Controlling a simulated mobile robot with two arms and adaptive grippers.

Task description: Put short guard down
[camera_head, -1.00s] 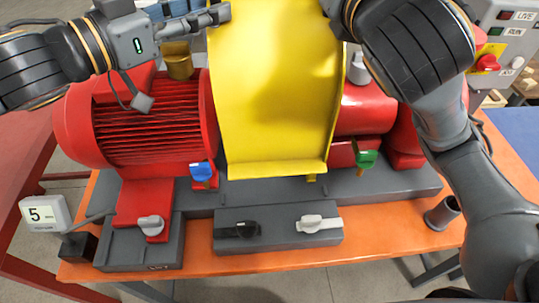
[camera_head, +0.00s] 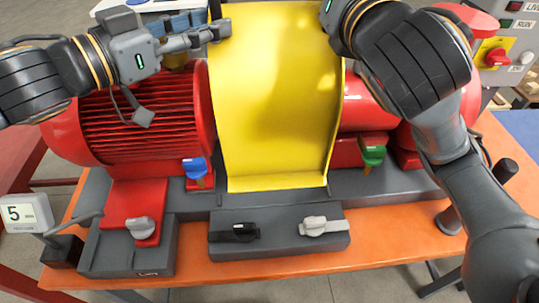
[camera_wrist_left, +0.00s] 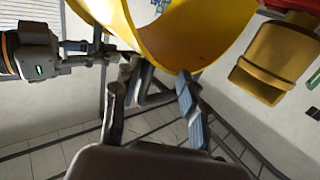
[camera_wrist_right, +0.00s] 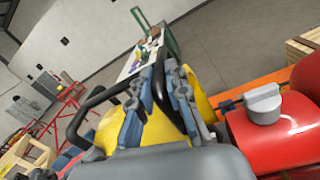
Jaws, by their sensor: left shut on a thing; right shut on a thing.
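The short guard is a curved yellow sheet (camera_head: 272,100) standing between the red motor (camera_head: 140,115) and the red pump housing (camera_head: 368,108) in the head view. Its lower flange lies close to the grey base (camera_head: 390,183); I cannot tell whether it touches. My left gripper (camera_head: 222,32) is at the guard's upper left edge, shut on it. The left wrist view shows the guard's yellow curve (camera_wrist_left: 175,30) just beyond the fingers. My right gripper (camera_wrist_right: 158,95) is shut on the guard's black handle (camera_wrist_right: 168,98). The right fingertips are hidden in the head view.
Blue (camera_head: 195,168) and green (camera_head: 373,156) clamp knobs flank the guard's foot. Black (camera_head: 240,232) and white (camera_head: 322,227) knobs sit on the front block. A control panel (camera_head: 505,55) stands at right.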

